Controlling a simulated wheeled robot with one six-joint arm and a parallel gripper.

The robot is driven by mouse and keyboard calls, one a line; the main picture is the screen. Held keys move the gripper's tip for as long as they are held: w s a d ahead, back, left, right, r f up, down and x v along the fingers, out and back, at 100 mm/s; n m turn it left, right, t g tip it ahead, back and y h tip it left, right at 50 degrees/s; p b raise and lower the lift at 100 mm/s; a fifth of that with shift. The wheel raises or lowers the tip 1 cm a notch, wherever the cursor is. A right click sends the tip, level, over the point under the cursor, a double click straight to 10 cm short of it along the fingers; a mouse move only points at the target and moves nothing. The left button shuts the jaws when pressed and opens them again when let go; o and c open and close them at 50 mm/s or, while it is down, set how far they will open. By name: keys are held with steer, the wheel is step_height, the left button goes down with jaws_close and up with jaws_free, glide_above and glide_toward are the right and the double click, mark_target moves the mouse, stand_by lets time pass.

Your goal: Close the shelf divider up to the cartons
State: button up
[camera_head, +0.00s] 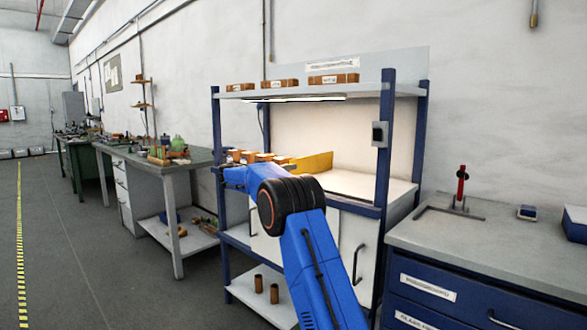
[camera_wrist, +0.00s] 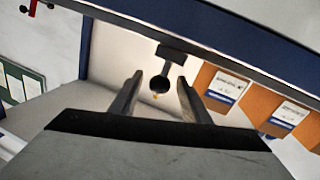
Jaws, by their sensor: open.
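The yellow divider (camera_head: 313,162) stands on the middle shelf of the blue-posted unit. Several orange-brown cartons (camera_head: 248,155) stand to its left, with a visible gap. In the wrist view, cartons with white and blue labels (camera_wrist: 226,86) show at right. My gripper (camera_wrist: 160,77) is open, its two dark fingers apart. A black knob-like part (camera_wrist: 160,84) on a short stem appears between the fingertips; I cannot tell whether it touches them or belongs to the divider. A little yellow shows beside it.
Blue posts (camera_head: 386,150) frame the shelf, and a top shelf (camera_head: 370,90) with several small boxes lies above. The shelf surface right of the divider is clear. A blue-drawer bench (camera_head: 480,240) stands at right, and a grey bench (camera_head: 170,165) at left.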

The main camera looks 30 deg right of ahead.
steer(key=shift+w+d, duration=0.15)
steer(key=shift+d, duration=0.9)
steer(key=shift+w+d, duration=0.15)
steer(key=shift+d, duration=0.9)
